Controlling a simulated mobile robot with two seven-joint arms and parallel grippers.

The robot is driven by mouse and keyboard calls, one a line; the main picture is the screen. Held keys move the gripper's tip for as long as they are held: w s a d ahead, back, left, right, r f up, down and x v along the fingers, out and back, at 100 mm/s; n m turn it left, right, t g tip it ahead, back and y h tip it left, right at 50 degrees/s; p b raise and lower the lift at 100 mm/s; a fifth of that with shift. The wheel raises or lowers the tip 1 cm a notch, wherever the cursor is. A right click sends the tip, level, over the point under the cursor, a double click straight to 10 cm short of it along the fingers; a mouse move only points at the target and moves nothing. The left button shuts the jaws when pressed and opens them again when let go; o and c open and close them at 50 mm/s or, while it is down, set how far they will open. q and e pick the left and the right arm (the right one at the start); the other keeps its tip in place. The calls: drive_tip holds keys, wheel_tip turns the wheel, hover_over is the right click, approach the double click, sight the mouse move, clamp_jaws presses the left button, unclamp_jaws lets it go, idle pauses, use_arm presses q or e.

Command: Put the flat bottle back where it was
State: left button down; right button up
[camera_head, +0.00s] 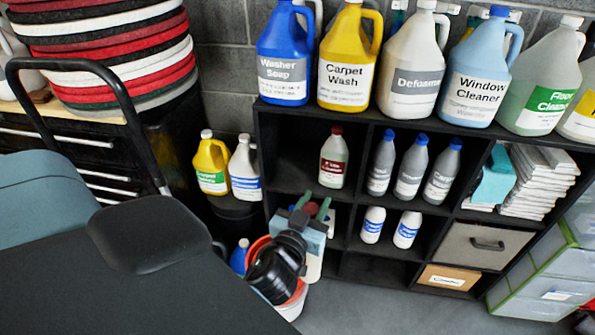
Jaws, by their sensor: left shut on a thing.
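My left gripper (296,243) is a black shape low in the middle of the view, in front of the shelf. It is shut on a pale blue-grey flat bottle (317,240), which shows just past its fingers. The gripper partly hides the bottle, and its fingertips are hard to make out. The bottle overlaps green and red tops and a whitish container behind it; I cannot tell whether they touch. My right gripper is not in view.
A black cubby shelf (349,112) has large jugs on top and smaller bottles in its cubbies. An orange-rimmed white bucket (292,308) stands below the gripper. Stacked pads (110,50) and a black cart handle (75,70) are at left. Grey floor (400,312) shows at front right.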

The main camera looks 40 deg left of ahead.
use_arm(q)
drive_tip(key=w+a+f+n+g+y+b, duration=0.2)
drive_tip(key=w+a+n+g+y+b, duration=0.4)
drive_tip(key=w+a, duration=1)
drive_tip(key=a+n+y+b, duration=0.1)
drive_tip(key=y+b, duration=0.2)
drive_tip(key=b, duration=0.1)
drive_tip(key=shift+w+a+f, duration=0.15)
drive_tip(key=shift+a+f, duration=0.1)
drive_tip(key=shift+f, duration=0.15)
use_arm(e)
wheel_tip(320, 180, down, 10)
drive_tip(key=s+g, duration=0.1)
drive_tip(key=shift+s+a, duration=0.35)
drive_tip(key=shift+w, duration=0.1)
